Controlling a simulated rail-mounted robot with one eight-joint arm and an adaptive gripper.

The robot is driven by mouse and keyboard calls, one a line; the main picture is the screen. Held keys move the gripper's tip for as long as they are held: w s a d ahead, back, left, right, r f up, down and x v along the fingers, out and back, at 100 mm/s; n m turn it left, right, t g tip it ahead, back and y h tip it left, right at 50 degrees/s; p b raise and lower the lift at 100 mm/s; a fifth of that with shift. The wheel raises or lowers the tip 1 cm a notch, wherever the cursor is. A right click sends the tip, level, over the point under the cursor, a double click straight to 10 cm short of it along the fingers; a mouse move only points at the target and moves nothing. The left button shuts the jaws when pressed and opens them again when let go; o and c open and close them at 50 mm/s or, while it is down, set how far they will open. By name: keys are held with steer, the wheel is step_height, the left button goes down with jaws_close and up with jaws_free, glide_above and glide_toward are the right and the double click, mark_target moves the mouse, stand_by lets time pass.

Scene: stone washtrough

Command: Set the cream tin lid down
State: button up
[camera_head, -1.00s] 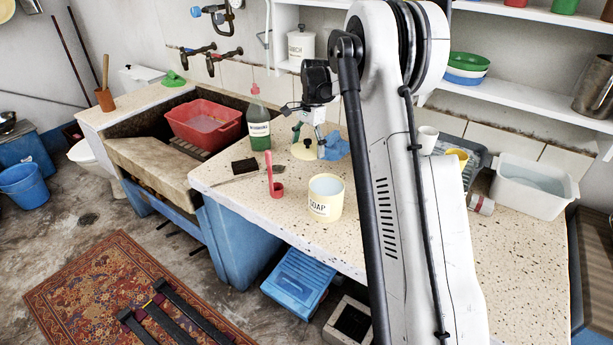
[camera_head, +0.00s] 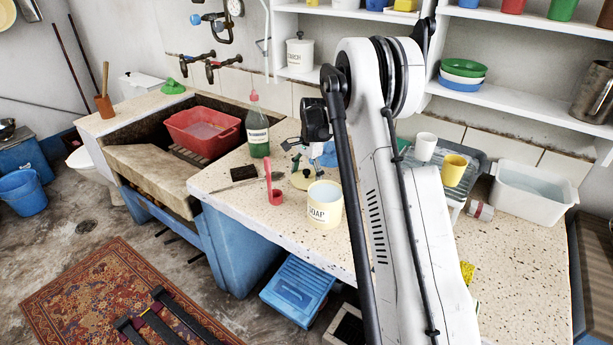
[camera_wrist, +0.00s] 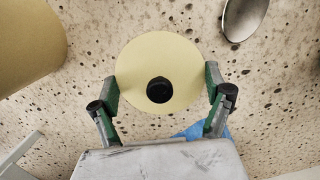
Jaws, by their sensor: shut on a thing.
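The cream tin lid (camera_head: 303,181) is a flat round disc with a black knob. In the wrist view the lid (camera_wrist: 150,50) lies between the two fingers of my gripper (camera_wrist: 160,84), which is shut on its edges. The head view shows my gripper (camera_head: 304,163) partly hidden by its own links. The lid is low over the speckled counter, just behind and left of the cream SOAP tin (camera_head: 325,208). I cannot tell whether it touches the counter. The tin stands upright, its top uncovered; its side also shows in the wrist view (camera_wrist: 25,45).
A blue cloth (camera_wrist: 190,132) is close by the gripper. The counter (camera_head: 255,205) has free room at its front left.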

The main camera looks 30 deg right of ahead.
mark_target(309, 176)
steer(key=shift+f, duration=0.25)
steer(key=o, duration=1.1)
steer(key=shift+r, duration=0.1)
step_height(309, 176, up, 12)
steer(key=d, duration=0.1)
steer(key=s+a+r+n+t, duration=0.1)
steer(key=s+a+r+n, duration=0.1)
steer(key=s+a+r, duration=0.25)
steer(key=s+a+r+n+t, duration=0.1)
steer(key=s+a+r, duration=0.2)
steer(key=r, duration=0.3)
steer(key=s+a+r+n+t+h, duration=0.1)
steer(key=s+a+r+n+t, duration=0.2)
steer(key=s+a, duration=0.5)
steer(key=s+a+r+n+h, duration=0.1)
steer(key=s+a+r+n, duration=0.25)
steer(key=s, duration=0.85)
steer(key=s+a+f+n+t, duration=0.1)
steer(key=s+f, duration=0.1)
steer(key=s, duration=0.2)
steer(key=s+a+f+n, duration=0.1)
steer(key=s+f+n, duration=0.1)
steer(key=s, duration=0.2)
steer(key=s+a+f+n+t, duration=0.1)
steer(key=s+a+f+n, duration=0.1)
steer(key=s, duration=0.2)
steer(key=shift+t+y+p, duration=0.3)
